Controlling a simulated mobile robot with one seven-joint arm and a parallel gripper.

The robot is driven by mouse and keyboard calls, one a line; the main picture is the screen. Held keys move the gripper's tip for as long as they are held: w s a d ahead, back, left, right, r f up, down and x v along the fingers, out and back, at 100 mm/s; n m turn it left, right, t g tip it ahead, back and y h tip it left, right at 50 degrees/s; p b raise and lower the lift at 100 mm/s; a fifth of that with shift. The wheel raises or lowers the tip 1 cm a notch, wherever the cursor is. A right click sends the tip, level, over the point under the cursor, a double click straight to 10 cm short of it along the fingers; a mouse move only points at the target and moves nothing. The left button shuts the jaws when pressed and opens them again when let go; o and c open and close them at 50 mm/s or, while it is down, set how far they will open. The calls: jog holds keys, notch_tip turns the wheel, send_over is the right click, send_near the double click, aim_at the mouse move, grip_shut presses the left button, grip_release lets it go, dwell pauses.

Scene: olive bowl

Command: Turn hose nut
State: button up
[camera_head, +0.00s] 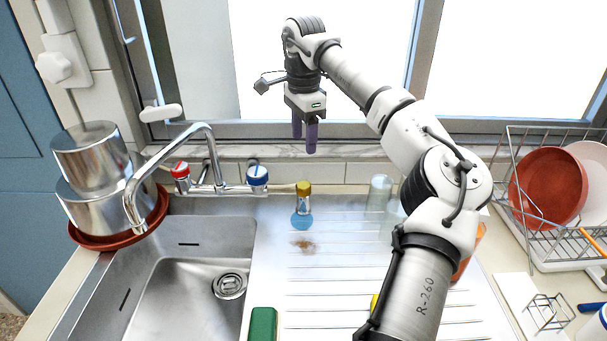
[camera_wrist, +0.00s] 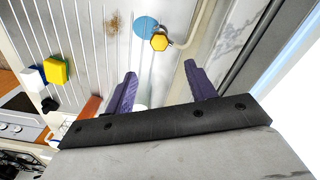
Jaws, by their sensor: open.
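The hose nut (camera_head: 303,187) is a small brass-yellow piece at the end of a beige pipe that runs from the blue-marked side of the tap (camera_head: 205,160). It stands at the back of the steel drainboard, above a round blue patch (camera_head: 302,221). In the wrist view the nut (camera_wrist: 160,41) is a yellow hexagon beyond the fingertips. My gripper (camera_head: 304,140) has purple fingers and hangs above the nut in the head view, clear of it. In the wrist view my gripper (camera_wrist: 160,74) is open, with nothing held between its fingers.
A clear glass (camera_head: 380,192) stands right of the nut. The window ledge (camera_head: 235,151) runs behind. Steel pots (camera_head: 95,185) stand left of the sink (camera_head: 190,300). A dish rack (camera_head: 535,235) is at right. A green block (camera_head: 263,325) lies in front; the drainboard's middle is mostly clear.

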aim_at(303, 185)
notch_tip(303, 185, down, 12)
jog(key=p, duration=0.3)
jog(key=shift+f, duration=0.25)
jog(key=c, duration=1)
jog(key=shift+o, duration=0.2)
